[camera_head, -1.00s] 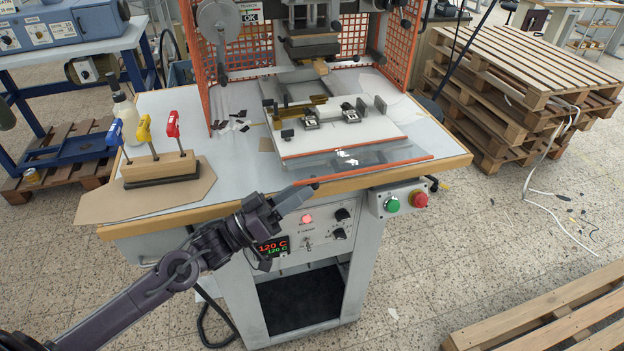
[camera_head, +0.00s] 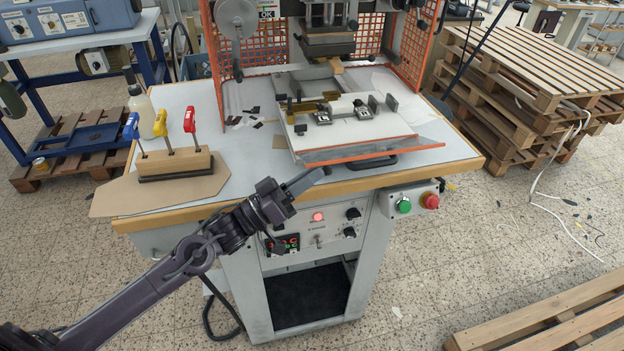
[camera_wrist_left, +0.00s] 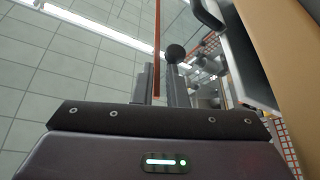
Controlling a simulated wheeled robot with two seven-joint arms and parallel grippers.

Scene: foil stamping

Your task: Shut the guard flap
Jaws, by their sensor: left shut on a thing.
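The guard flap (camera_head: 375,154) is a clear panel with an orange front edge, across the front of the press bed in the head view. The edge shows in front of the white plate, above the table's front edge. In the wrist view the orange edge (camera_wrist_left: 157,45) runs as a thin strip down between the fingers. My left gripper (camera_head: 322,172) comes in from the lower left, near the left end of the flap edge. It is shut on the edge, as the wrist view also shows (camera_wrist_left: 157,85). The exact contact is small in the head view. My right gripper is out of view.
The press (camera_head: 328,45) stands behind the bed between orange mesh guards (camera_head: 408,52). A black handle (camera_head: 376,162) sits at the bed's front. A wooden block with clamps (camera_head: 175,163) is at left. Green (camera_head: 404,205) and red (camera_head: 430,201) buttons are below right.

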